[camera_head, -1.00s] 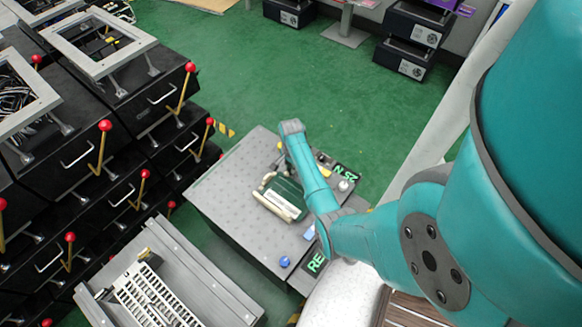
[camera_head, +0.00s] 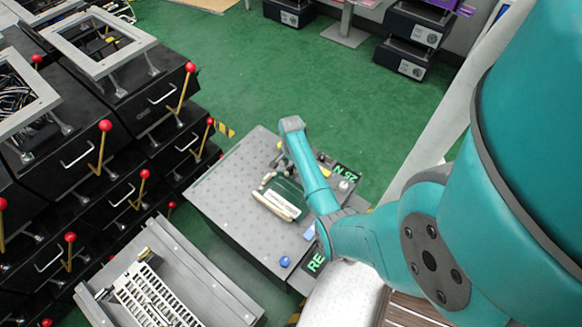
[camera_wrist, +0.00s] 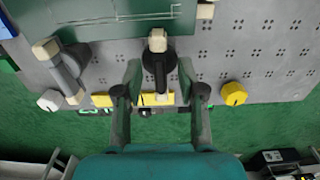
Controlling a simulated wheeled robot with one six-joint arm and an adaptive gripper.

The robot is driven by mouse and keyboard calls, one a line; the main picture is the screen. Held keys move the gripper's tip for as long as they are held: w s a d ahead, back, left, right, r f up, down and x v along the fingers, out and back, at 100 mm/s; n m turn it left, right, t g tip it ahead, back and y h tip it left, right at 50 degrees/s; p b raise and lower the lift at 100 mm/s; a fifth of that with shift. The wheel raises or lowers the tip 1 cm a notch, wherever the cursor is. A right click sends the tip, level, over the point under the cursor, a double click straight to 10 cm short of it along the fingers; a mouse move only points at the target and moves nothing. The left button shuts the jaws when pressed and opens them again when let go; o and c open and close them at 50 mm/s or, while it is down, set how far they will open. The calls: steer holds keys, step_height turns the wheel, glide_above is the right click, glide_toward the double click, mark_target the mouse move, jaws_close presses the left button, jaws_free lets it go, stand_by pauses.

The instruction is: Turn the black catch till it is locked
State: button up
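In the wrist view a black catch (camera_wrist: 158,62) with a beige knob at its upper end stands on the grey perforated panel (camera_wrist: 262,42). My gripper (camera_wrist: 161,70) is open, with one finger on either side of the catch. A gap shows between each finger and the catch, and I see no clear contact. In the head view the panel top (camera_head: 225,185) lies below my arm. My gripper and the catch cannot be made out there.
A grey handle with beige ends (camera_wrist: 62,72) stands left of the catch. A yellow knob (camera_wrist: 233,93) is at right, a white knob (camera_wrist: 50,101) at left. A green block (camera_wrist: 100,18) lies beyond. Black drawer units with red-knobbed levers (camera_head: 105,126) stand left; green floor (camera_head: 290,75) is open.

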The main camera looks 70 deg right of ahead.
mark_target(291, 168)
step_height(291, 168, up, 11)
steer(key=shift+f, duration=0.2)
stand_by(0.6)
